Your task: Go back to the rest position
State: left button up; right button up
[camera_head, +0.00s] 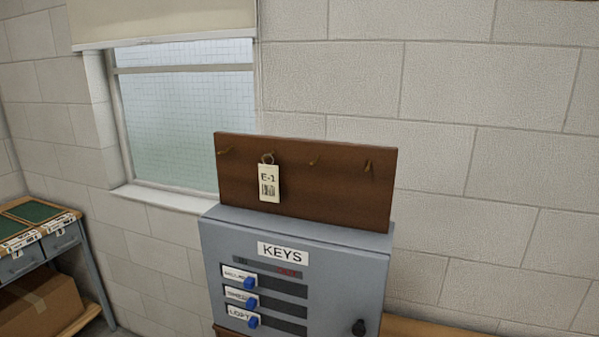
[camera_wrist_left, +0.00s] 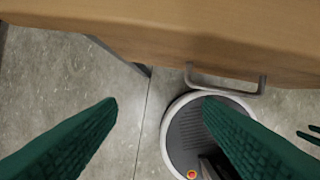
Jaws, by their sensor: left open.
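My left gripper (camera_wrist_left: 160,103) shows in the left wrist view as two green ribbed fingers spread wide apart, with nothing between them. It points down over the grey floor, beside the edge of a wooden surface (camera_wrist_left: 190,35). Small dark green tips at the right edge of that view look like the fingers of my right gripper (camera_wrist_left: 311,134); most of it is cut off. Neither gripper shows in the head view. There, a tag marked E-1 (camera_head: 269,184) hangs by its ring from a hook on the brown board (camera_head: 335,190).
The board stands on a grey cabinet labelled KEYS (camera_head: 340,275), with several blue-tabbed labelled slots and a dark knob. A window (camera_head: 185,115) is behind it. A shelf unit (camera_head: 85,260) with a cardboard box (camera_head: 40,308) stands at left. A metal handle (camera_wrist_left: 225,85) is under the wooden edge.

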pick_arm(q)
jog(key=s+a+f+g, duration=0.1)
jog(key=s+f, duration=0.2)
jog(key=f, duration=0.6)
jog(key=s+f, duration=0.4)
jog(key=f, duration=0.5)
jog(key=s+a+f+b, duration=0.1)
jog(key=s+a+f, duration=0.1)
jog(key=s+f, duration=0.7)
jog(key=s, duration=0.3)
jog(key=shift+a+f+g, duration=0.15)
jog(key=shift+f+g, duration=0.2)
jog(key=shift+g, duration=0.05)
